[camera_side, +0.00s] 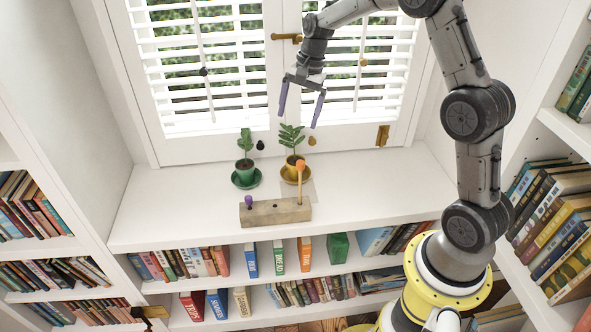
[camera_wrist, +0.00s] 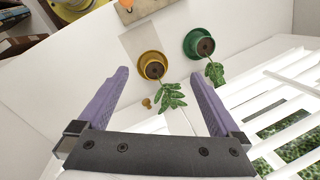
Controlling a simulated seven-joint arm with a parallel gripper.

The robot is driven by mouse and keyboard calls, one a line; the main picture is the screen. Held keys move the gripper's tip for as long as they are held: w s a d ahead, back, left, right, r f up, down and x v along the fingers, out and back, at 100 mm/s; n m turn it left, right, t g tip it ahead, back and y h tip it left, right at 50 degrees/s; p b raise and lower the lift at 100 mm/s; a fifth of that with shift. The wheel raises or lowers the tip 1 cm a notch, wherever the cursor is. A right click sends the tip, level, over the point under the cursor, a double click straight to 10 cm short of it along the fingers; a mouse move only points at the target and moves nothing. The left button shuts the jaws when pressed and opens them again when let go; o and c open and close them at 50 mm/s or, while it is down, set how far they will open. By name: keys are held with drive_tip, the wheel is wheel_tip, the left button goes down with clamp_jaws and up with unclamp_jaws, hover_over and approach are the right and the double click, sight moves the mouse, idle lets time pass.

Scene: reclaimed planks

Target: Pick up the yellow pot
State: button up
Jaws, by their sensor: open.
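The yellow pot (camera_side: 293,169) holds a leafy plant and stands on a yellow saucer (camera_side: 283,174) on the white sill. In the wrist view the yellow pot (camera_wrist: 153,68) lies beyond the fingertips, roughly between them, with its leaves toward my gripper. My gripper (camera_side: 301,106) has two purple fingers spread apart and is empty. It is above the yellow pot's plant, in front of the shuttered window, and touches nothing. In the wrist view my gripper (camera_wrist: 162,78) shows both fingers wide apart.
A green pot (camera_side: 245,171) with a plant stands left of the yellow pot. A wooden block (camera_side: 275,212) with an orange-topped peg (camera_side: 300,168) and a purple peg (camera_side: 249,201) is in front. The sill (camera_side: 160,205) is clear at the left. Bookshelves are below and at both sides.

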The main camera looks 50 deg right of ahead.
sight(295, 162)
drive_tip(key=w+d+f+m, duration=0.1)
drive_tip(key=d+f, duration=0.1)
drive_tip(key=f, duration=0.3)
drive_tip(key=w+d+f+m, duration=0.2)
drive_tip(key=f, duration=0.3)
drive_tip(key=w+d+f+m+g+y, duration=0.1)
drive_tip(key=d+f+m, duration=0.1)
drive_tip(key=f, duration=0.3)
drive_tip(key=shift+w+d+f, duration=0.1)
drive_tip(key=shift+w+d, duration=0.1)
drive_tip(key=shift+d, duration=0.35)
drive_tip(key=x, duration=0.5)
drive_tip(key=a+x, duration=0.1)
drive_tip(key=x, duration=0.1)
drive_tip(key=shift+s, duration=0.2)
clamp_jaws()
